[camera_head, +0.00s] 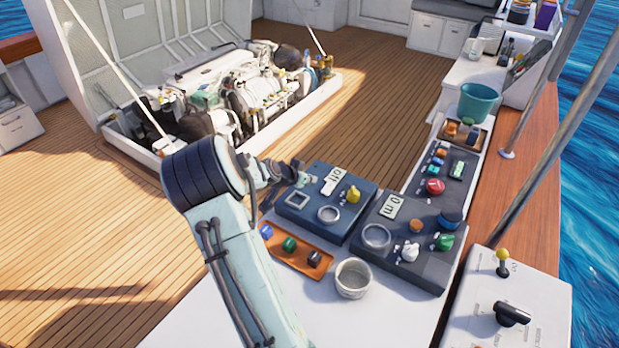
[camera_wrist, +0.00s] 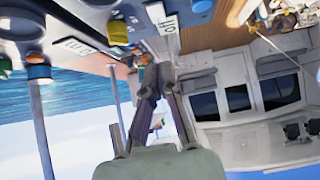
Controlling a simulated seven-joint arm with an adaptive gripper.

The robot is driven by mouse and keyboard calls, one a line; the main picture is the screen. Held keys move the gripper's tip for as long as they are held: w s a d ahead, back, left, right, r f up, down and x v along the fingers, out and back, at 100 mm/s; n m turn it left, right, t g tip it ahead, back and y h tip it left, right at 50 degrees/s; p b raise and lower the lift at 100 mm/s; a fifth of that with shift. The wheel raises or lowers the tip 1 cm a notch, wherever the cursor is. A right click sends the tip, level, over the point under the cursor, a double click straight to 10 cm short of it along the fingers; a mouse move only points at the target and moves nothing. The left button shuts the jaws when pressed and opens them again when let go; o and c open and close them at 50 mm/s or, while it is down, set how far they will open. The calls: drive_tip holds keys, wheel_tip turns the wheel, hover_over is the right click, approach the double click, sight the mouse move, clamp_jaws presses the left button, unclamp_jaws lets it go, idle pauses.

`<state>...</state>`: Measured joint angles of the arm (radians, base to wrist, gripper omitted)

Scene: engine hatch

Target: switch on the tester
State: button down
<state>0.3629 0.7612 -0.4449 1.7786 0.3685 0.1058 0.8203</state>
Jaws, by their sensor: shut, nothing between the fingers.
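No part is clearly marked as the tester; I cannot tell which unit it is. A blue box (camera_head: 313,220) in the head view carries a white label (camera_head: 335,181), a square frame (camera_head: 297,200), a round ring (camera_head: 328,214) and a yellow knob (camera_head: 353,195). My gripper (camera_head: 303,178) is shut and empty at the blue box's far left edge; contact is unclear. The wrist view shows its closed fingers (camera_wrist: 155,72).
An orange tray (camera_head: 310,262) with several knobs and a grey cup (camera_head: 353,278) stand in front. A white console (camera_head: 470,311) at right has a yellow-tipped lever (camera_head: 503,262) and a black handle (camera_head: 511,314). Behind stand another panel (camera_head: 421,184) and a teal bucket (camera_head: 478,104).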

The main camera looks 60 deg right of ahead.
drive_tip(key=shift+d+r+h, duration=0.3)
drive_tip(key=shift+d+h, duration=0.2)
drive_tip(key=shift+d, duration=0.1)
drive_tip(key=shift+d, duration=0.1)
hover_over(328, 188)
wheel_tip(328, 188, down, 6)
drive_tip(key=shift+f, duration=0.2)
wheel_tip(328, 188, down, 2)
drive_tip(key=shift+f, duration=0.75)
